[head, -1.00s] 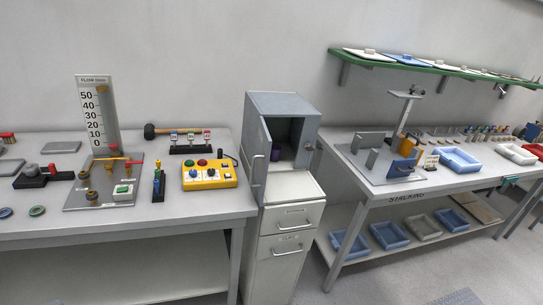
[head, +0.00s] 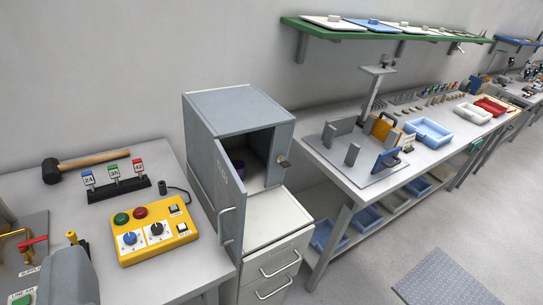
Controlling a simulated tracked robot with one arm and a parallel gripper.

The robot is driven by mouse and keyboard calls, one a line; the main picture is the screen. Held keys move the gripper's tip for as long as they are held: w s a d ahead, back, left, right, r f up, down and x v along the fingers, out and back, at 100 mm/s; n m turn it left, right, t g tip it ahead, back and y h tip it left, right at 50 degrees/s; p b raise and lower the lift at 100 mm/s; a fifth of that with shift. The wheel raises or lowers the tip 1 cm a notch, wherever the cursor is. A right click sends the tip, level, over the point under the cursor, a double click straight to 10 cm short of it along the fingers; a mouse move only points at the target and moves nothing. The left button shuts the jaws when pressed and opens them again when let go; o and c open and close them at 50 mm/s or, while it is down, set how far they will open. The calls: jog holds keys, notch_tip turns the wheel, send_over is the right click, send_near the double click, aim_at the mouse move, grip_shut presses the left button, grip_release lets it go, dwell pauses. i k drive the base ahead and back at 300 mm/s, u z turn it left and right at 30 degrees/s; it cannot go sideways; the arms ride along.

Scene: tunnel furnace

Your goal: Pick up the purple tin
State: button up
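The purple tin (head: 238,166) is inside the grey cabinet (head: 222,107), in the shadow at the left of its compartment. Only part of the tin shows past the door edge. The cabinet door (head: 230,200) stands open and swung out to the left, with a bar handle on it. My gripper's fingers do not show; a grey rounded shape at the lower left may be part of my arm.
A drawer unit (head: 275,262) with a light top is under the cabinet. At left, a table holds a yellow control box (head: 155,238) and a hammer (head: 85,164). At right, a bench holds a metal fixture (head: 355,165) and a blue tray (head: 428,133). A green shelf (head: 385,36) hangs above.

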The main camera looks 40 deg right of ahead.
aim_at(239, 166)
jog(key=z, duration=0.5)
jog(key=i, duration=0.95)
jog(key=z, duration=1)
jog(key=i, duration=0.25)
jog(key=z, duration=0.05)
jog(key=k, duration=0.65)
jog(key=z, duration=0.25)
jog(key=i, duration=0.65)
jog(key=u, duration=0.15)
